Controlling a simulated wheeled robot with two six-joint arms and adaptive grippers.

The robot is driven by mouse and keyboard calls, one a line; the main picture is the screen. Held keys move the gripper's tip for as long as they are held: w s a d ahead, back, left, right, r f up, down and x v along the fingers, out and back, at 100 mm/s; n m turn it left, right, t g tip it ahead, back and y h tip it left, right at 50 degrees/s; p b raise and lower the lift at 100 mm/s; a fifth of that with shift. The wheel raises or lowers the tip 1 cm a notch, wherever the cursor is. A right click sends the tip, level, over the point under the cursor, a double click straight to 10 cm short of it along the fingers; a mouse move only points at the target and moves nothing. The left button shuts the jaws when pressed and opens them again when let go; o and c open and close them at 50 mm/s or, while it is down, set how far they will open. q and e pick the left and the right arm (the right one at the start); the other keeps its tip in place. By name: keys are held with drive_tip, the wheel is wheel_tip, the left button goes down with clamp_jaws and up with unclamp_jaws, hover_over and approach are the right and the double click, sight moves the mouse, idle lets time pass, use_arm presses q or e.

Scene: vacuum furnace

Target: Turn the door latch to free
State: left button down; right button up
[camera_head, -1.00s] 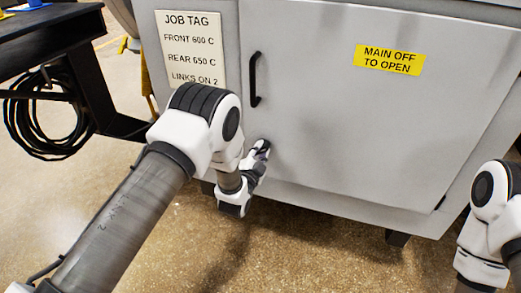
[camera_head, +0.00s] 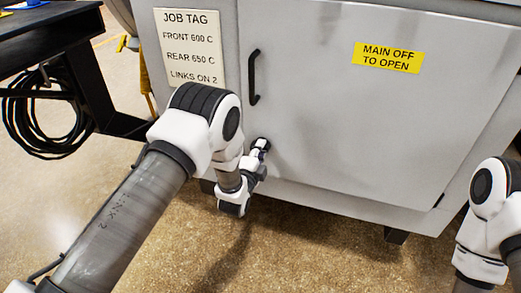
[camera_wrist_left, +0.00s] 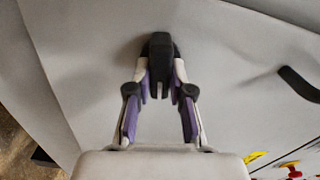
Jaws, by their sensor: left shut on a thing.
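The grey cabinet door (camera_head: 350,120) is closed. The door latch (camera_wrist_left: 160,60) is a small dark piece on the door face in the left wrist view. My left gripper (camera_wrist_left: 161,88) has its purple-padded fingers shut on the latch, one finger on each side. In the head view my left gripper (camera_head: 261,148) is at the door's lower left, below the black door handle (camera_head: 254,77), and it hides the latch there. My right arm shows at the right edge, but its gripper is out of view.
A job tag (camera_head: 190,50) is left of the door, and a yellow "MAIN OFF TO OPEN" label (camera_head: 388,57) is on it. A dark bench (camera_head: 70,40) with a coiled black cable (camera_head: 40,115) stands at the left. The floor in front is clear.

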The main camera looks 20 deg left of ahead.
use_arm(q)
drive_tip(key=c, duration=1)
unclamp_jaws()
drive_tip(key=shift+c, duration=0.2)
drive_tip(key=s, duration=1.2)
drive_tip(key=shift+a, duration=0.2)
